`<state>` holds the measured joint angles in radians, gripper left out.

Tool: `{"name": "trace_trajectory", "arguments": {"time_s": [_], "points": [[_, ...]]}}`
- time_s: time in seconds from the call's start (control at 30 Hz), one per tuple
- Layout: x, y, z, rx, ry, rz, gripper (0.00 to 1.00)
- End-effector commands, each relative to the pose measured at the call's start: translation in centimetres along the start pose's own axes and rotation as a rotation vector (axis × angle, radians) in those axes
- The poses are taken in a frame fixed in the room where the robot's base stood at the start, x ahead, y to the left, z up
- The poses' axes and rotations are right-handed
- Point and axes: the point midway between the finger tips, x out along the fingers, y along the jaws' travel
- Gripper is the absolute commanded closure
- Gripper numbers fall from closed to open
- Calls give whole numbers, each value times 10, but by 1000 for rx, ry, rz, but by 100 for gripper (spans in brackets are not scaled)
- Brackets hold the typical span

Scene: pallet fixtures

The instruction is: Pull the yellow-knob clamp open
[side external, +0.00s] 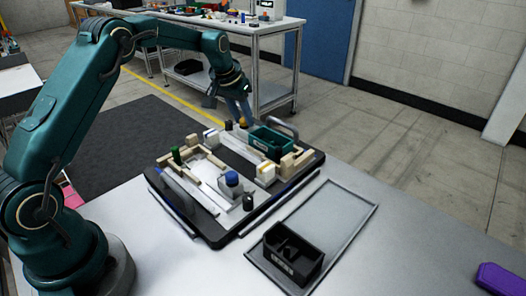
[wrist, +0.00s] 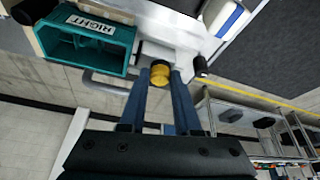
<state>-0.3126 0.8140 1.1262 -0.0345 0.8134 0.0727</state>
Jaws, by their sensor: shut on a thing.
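The yellow knob (wrist: 159,74) of the clamp shows in the wrist view between my two blue fingers. It also shows in the side view (side external: 243,121), at the far edge of the dark pallet (side external: 222,241). My gripper (side external: 241,112) reaches down to it from above and is shut on it; in the wrist view my gripper (wrist: 159,82) has a finger on either side of the knob. A grey clamp body (wrist: 157,52) lies just beyond the knob. How far the clamp is open cannot be told.
A teal bin (side external: 268,142) labelled RIGHT sits close beside the knob, near a grey handle (side external: 284,128). The pallet also carries a blue knob (side external: 231,178), a green knob (side external: 176,153) and wooden blocks. A black bin (side external: 293,254) stands in a grey tray (side external: 350,207) in front.

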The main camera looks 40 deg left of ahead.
Motion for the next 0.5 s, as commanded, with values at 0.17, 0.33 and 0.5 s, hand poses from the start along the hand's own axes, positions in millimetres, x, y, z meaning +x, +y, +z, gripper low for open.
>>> {"name": "trace_trajectory", "arguments": {"time_s": [0.17,0.33,0.5], "points": [[2,-25,-6,-5,5,-7,100],[2,-27,-7,-3,7,-8,100],[2,-28,-7,-2,7,-11,56]]}}
